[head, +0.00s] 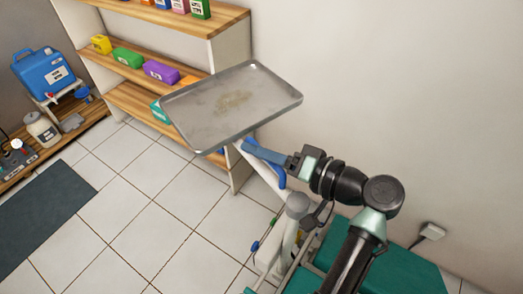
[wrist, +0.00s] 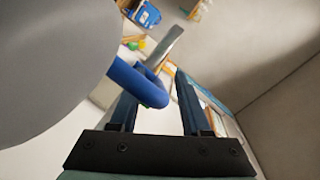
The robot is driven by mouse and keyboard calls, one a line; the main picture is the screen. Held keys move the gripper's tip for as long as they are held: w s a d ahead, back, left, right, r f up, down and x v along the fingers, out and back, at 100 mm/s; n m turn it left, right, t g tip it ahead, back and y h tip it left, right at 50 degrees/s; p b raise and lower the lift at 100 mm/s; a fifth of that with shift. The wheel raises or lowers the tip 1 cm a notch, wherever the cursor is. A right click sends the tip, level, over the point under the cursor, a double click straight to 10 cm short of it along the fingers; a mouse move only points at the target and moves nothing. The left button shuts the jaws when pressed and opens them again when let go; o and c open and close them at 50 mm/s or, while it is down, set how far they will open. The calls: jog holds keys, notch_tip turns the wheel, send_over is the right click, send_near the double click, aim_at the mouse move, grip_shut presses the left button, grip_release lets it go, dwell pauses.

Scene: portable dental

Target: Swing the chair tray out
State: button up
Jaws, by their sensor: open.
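The chair tray (head: 200,118) is a grey metal rectangle with a raised rim and a brownish stain, held above the floor in front of the shelves. A pale support arm (head: 262,172) runs beneath it. A curved blue handle (head: 281,178) shows below my gripper (head: 250,149), near the support arm. In the wrist view, the blue handle (wrist: 135,80) bends in front of the left finger and reaches into the gap of my open gripper (wrist: 155,90). Whether it touches a finger I cannot tell. A large grey rounded surface (wrist: 45,60) fills the left side of that view.
A wooden shelf unit (head: 150,65) with coloured boxes stands behind the tray. The wall is close on the right. A teal chair seat (head: 410,270) lies below my arm. Tiled floor (head: 150,190) is open at left, with a dark mat (head: 40,210).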

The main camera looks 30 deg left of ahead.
jog(key=shift+d, duration=0.1)
jog(key=v, duration=1.2)
jog(key=shift+d+b, duration=0.3)
jog(key=shift+d, duration=0.1)
jog(key=shift+r, duration=0.1)
